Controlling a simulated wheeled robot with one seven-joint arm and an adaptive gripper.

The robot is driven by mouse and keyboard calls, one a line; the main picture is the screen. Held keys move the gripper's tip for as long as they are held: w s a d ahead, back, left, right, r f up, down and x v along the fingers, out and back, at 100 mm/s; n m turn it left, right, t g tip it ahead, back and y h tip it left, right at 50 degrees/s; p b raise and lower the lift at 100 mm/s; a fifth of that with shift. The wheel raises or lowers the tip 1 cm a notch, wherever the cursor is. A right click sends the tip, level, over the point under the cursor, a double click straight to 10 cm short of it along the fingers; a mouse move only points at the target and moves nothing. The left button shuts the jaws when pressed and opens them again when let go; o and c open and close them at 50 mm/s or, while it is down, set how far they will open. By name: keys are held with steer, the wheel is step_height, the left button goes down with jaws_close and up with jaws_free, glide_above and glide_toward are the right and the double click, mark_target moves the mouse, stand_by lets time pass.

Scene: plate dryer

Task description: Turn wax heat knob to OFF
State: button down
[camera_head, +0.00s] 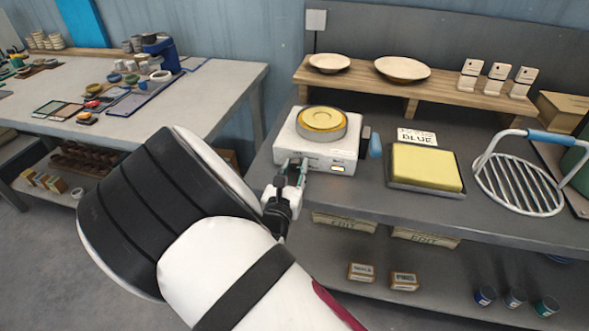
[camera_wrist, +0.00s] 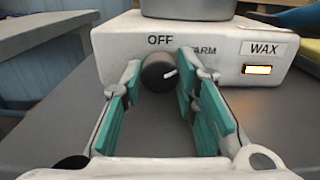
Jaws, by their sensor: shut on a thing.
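The wax heater is a white box (camera_head: 318,152) on the dark bench, with a round pan of yellow wax (camera_head: 322,121) on top. In the wrist view its front face (camera_wrist: 215,40) carries the words OFF, WARM and WAX, and a lit orange-white indicator (camera_wrist: 258,69). The black heat knob (camera_wrist: 157,75) sits below OFF; its white mark points right and slightly up, towards WARM. My gripper (camera_wrist: 156,88) has its teal-padded fingers on either side of the knob, shut on it. In the head view my gripper (camera_head: 291,172) is at the heater's front left, and the knob is hidden.
A yellow slab in a dark tray (camera_head: 426,168) and a wire rack with a blue handle (camera_head: 519,172) stand to the right. A wooden shelf (camera_head: 420,91) with two plates is behind. Another table (camera_head: 225,84) stands at left. The bench front before the heater is clear.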

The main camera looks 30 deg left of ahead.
steer(key=shift+n+p, duration=1.15)
steer(key=shift+n, duration=1.75)
steer(key=c, duration=1.2)
jaws_free()
steer(key=shift+c, duration=0.2)
steer(key=v, duration=1.2)
